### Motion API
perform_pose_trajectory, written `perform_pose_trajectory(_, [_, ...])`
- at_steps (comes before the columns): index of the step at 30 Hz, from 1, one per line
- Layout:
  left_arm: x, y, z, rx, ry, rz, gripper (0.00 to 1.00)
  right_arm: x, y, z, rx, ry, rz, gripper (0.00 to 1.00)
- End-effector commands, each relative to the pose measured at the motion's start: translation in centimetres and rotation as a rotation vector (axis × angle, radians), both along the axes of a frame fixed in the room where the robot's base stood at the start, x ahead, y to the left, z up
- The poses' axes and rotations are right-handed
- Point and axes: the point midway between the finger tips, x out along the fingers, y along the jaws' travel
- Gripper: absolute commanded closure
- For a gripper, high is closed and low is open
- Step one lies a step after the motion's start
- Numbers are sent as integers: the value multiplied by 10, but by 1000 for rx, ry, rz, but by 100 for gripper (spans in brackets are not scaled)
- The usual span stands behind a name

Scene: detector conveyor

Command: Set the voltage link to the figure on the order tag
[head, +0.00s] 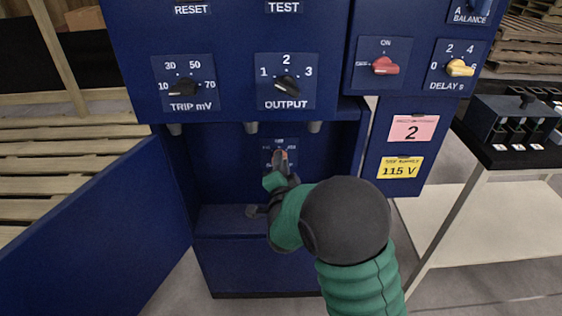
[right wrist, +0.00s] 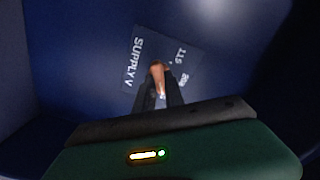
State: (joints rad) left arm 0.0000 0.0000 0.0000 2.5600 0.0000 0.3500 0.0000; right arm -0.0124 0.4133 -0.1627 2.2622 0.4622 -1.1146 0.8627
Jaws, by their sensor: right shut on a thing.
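The voltage link is a small orange-copper lever (right wrist: 158,74) on a dark plate (right wrist: 189,56) marked SUPPLY V. Figures sit along one edge of the plate; 115 is legible, and another is too blurred to read surely. In the head view the plate (head: 267,146) is on the back wall of an open recess. My right gripper (head: 281,160) reaches into the recess and is shut on the link, with its two dark fingers (right wrist: 160,93) on either side. The fingers hide the link's lower part. A yellow tag (head: 400,168) reads 115 V. My left gripper is out of view.
A pink tag (head: 413,129) reads 2. Above the recess are the TRIP mV knob (head: 185,87), OUTPUT knob (head: 287,85), red switch (head: 384,66) and DELAY knob (head: 459,68). The open blue door (head: 100,230) stands left. A table (head: 500,155) with a switch box is right.

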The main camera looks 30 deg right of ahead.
Motion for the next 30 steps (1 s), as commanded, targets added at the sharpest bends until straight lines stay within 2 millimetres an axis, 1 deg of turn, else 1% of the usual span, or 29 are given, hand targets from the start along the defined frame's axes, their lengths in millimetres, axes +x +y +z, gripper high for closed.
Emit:
perform_pose_trajectory(1, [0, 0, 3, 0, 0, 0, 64, 1, -2, 5, -17, 0, -3, 100])
perform_pose_trajectory(5, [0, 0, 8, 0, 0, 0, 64, 1, -2, 7, -77, 36, -4, 100])
perform_pose_trajectory(11, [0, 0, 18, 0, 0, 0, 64, 2, -1, 9, -213, 119, -4, 100])
perform_pose_trajectory(30, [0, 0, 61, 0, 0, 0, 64, 4, 3, 11, -734, 439, -4, 100])
